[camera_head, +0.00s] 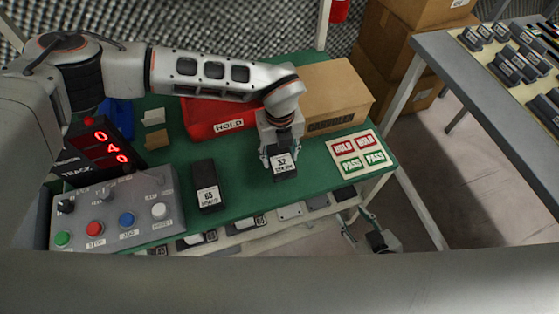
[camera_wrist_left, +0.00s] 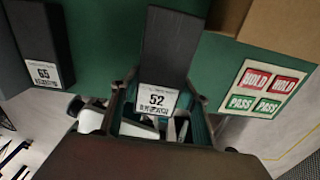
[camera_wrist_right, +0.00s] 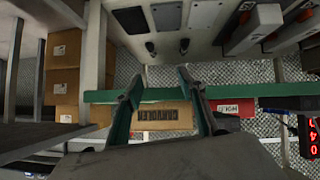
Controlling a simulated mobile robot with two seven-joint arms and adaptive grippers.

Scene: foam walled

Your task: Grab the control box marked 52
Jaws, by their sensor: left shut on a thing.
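The control box marked 52 (camera_head: 284,171) is a black block with a white label, on the green table top (camera_head: 233,200). It also shows in the left wrist view (camera_wrist_left: 168,50). My left gripper (camera_head: 281,152) is shut on this box, with a finger on either side of it. I cannot tell whether the box touches the table. A similar black box marked 65 (camera_head: 208,185) stands to its left, also seen in the left wrist view (camera_wrist_left: 35,45). My right gripper (camera_wrist_right: 165,85) is open and empty, low beside the table's front edge in the head view.
A red HOLD bin (camera_head: 205,117) and a cardboard box (camera_head: 335,90) stand behind. A HOLD/PASS card (camera_head: 359,153) lies to the right. A grey button panel (camera_head: 115,212) and a red-digit display (camera_head: 103,146) stand left. Another table (camera_head: 480,90) with several dark boxes is at right.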

